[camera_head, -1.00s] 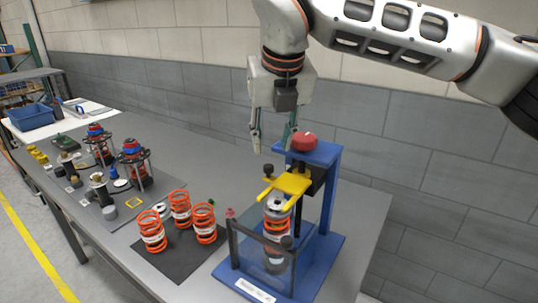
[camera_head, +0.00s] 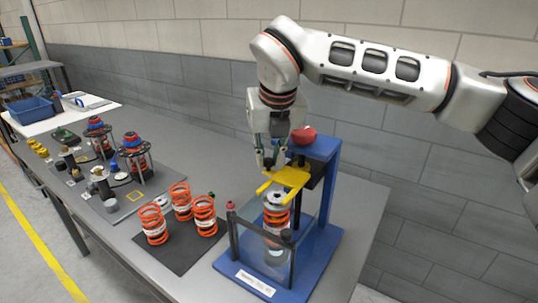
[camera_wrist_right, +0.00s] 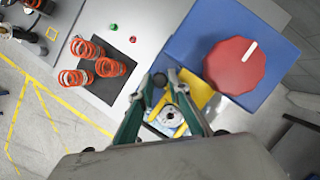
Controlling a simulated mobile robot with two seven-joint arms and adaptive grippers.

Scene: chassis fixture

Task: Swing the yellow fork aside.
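The yellow fork (camera_head: 292,177) lies flat at the top of the blue fixture, over an orange spring (camera_head: 275,215) standing upright in it. The fork also shows in the right wrist view (camera_wrist_right: 200,92). A black knob (camera_head: 268,163) stands up at the fork's left end. My right gripper (camera_head: 270,157) points down at this knob, its two fingers apart on either side of it. In the right wrist view the knob (camera_wrist_right: 159,79) lies between the open fingertips (camera_wrist_right: 160,77); I see no clear contact. My left gripper is not in view.
A red knob (camera_head: 304,135) tops the blue post (camera_head: 322,190), close to my right gripper. A clear guard (camera_head: 262,248) fronts the fixture. Several orange springs (camera_head: 181,201) stand on a dark mat (camera_head: 178,252) to the left. Other parts stand further left on the grey table.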

